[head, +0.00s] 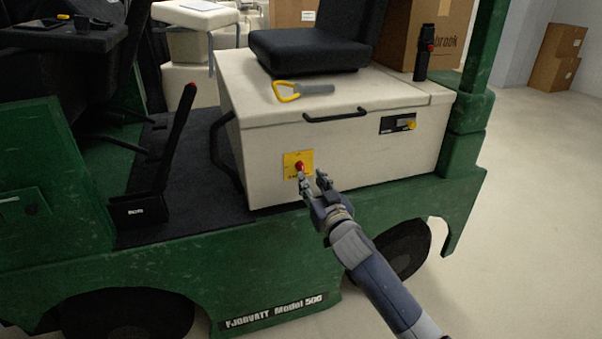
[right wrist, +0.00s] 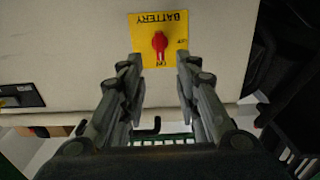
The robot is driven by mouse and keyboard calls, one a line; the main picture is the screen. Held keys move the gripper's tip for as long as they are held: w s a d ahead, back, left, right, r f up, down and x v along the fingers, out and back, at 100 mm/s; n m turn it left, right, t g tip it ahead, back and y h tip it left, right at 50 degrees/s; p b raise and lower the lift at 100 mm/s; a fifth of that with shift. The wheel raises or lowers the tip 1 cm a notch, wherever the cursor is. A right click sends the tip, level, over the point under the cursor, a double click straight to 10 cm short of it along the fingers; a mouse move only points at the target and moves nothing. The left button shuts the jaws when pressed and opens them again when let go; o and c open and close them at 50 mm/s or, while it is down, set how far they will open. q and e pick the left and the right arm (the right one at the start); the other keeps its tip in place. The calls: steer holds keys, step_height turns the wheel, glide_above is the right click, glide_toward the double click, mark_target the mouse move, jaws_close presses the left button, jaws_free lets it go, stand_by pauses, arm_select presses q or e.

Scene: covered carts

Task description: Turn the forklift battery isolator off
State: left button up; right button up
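The battery isolator is a red knob (head: 299,166) on a yellow plate (head: 307,158) on the cream battery housing of the green forklift. In the right wrist view the knob (right wrist: 159,42) and plate (right wrist: 176,26) appear upside down, with BATTERY lettering and small ON and OFF marks. The knob's grip lies in line with the mark that seems to read ON. My right gripper (head: 312,180) is open in front of the plate. In the right wrist view its fingers (right wrist: 161,80) stand apart on either side of the knob, with nothing between them. My left gripper is not in view.
A black handle (head: 335,115) and a small black panel with a yellow knob (head: 398,123) are on the housing.

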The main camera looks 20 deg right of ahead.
mark_target(302, 167)
steer(key=w+b, duration=0.1)
steer(key=w, duration=0.4)
steer(key=shift+w+a, duration=0.1)
steer(key=shift+w, duration=0.2)
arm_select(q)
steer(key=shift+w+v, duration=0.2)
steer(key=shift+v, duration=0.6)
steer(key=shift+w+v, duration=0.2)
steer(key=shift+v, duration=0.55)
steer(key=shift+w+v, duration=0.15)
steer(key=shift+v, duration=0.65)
arm_select(e)
steer(key=shift+w, duration=1)
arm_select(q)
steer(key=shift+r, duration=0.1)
arm_select(e)
jaws_close()
